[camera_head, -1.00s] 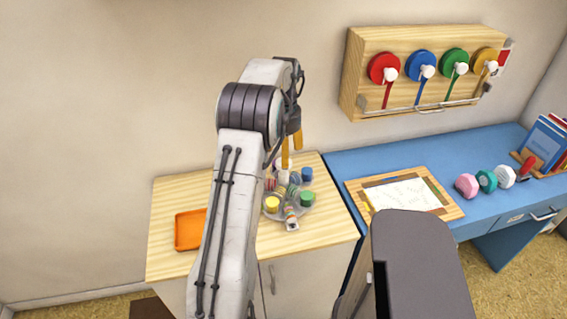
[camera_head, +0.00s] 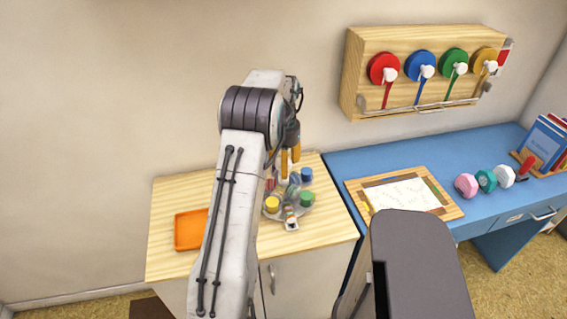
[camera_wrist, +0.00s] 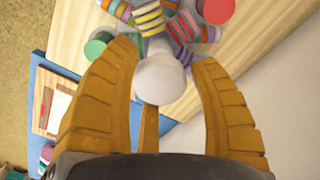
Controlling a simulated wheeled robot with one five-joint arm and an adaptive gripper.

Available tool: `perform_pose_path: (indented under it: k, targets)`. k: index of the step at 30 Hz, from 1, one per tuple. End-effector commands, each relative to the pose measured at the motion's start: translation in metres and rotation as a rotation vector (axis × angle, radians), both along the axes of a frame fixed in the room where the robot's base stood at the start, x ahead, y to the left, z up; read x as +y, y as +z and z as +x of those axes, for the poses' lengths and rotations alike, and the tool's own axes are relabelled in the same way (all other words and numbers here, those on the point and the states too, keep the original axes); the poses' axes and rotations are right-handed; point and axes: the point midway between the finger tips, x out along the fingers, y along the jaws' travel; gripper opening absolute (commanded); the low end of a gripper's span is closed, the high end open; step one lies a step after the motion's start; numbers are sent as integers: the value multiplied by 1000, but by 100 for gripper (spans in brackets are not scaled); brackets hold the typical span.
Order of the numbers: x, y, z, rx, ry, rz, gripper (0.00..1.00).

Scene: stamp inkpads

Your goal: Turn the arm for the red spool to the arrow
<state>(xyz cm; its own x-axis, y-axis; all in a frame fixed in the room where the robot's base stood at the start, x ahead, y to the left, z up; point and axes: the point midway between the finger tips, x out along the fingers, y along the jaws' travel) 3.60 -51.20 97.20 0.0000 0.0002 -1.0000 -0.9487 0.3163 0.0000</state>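A clear round carousel (camera_head: 291,213) with striped arms and coloured pads sits on the wooden cabinet top. Its yellow pad (camera_head: 271,203), green pad (camera_head: 307,199) and blue pad (camera_head: 306,174) show. A red spool (camera_wrist: 215,9) and a green one (camera_wrist: 98,46) sit at arm ends in the wrist view. A white rounded knob (camera_wrist: 160,78) stands at the hub. My gripper (camera_wrist: 166,58) is open, its orange fingers around the knob with narrow gaps visible; contact cannot be told. In the head view my gripper (camera_head: 290,160) is over the carousel's back. I cannot make out the arrow.
An orange tray (camera_head: 190,230) lies left on the cabinet. A wooden wall box (camera_head: 355,72) holds red, blue, green and yellow discs with white knobs. The blue desk (camera_head: 345,160) carries a board with paper (camera_head: 400,195), several stamps and books (camera_head: 545,140).

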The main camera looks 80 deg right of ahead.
Motion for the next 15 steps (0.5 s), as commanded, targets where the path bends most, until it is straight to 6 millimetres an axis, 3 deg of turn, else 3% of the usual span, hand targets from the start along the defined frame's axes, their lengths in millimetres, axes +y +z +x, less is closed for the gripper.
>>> perform_pose_path:
  k: [15]
  targets:
    - [0,0,0,0,0,1,8]
